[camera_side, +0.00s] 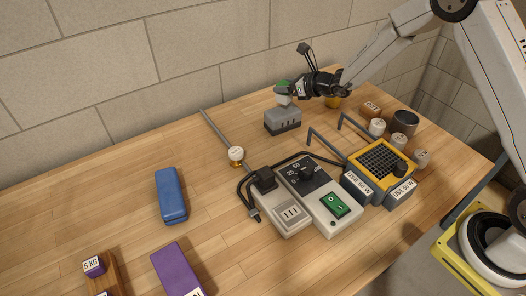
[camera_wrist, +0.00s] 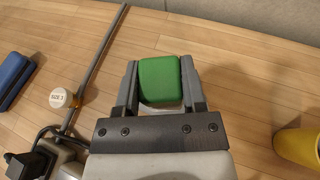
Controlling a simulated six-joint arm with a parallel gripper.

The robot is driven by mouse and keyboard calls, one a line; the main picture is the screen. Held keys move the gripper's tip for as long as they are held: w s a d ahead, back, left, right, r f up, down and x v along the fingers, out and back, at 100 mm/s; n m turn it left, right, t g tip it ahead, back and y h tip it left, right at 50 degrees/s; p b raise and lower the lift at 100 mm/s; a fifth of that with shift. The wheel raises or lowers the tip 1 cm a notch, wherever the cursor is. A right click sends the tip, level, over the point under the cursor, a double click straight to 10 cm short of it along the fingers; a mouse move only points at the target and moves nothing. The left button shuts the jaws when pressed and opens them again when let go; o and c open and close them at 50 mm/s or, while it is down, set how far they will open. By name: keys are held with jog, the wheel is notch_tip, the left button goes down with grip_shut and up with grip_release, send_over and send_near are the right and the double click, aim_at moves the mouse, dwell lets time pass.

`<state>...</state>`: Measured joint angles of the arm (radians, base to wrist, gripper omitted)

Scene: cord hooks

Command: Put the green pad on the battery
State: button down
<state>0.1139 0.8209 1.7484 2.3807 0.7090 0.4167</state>
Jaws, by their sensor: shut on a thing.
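The green pad (camera_wrist: 159,80) is between the two fingers of my gripper (camera_wrist: 160,92), gripped on both sides. In the side view the pad (camera_side: 284,84) shows as a small green patch at my gripper (camera_side: 284,94), in the air near the back of the table. A dark grey block with slots (camera_side: 282,121) stands on the table just below the gripper in the picture; I cannot tell whether the pad is directly over it. No battery label is readable, so I cannot tell for sure which thing is the battery. The grey block does not show in the wrist view.
A metal rod (camera_side: 219,130) carries a labelled weight (camera_side: 236,154). A blue case (camera_side: 171,195) and purple block (camera_side: 178,270) lie left. A switch box (camera_side: 318,196), a yellow-framed grid (camera_side: 380,160) and several jars stand right. A yellow cup (camera_wrist: 298,146) is beside my gripper.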

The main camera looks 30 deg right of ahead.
aim_at(284, 95)
jog(key=shift+f, duration=1.5)
jog(key=shift+f, duration=0.15)
jog(key=shift+c, duration=0.8)
grip_release()
jog(key=shift+s+d+r, duration=0.3)
jog(key=shift+s+r, duration=0.15)
jog(key=shift+s, duration=0.1)
jog(key=v, duration=1)
jog(key=shift+s+r, duration=0.15)
jog(key=shift+s, duration=0.1)
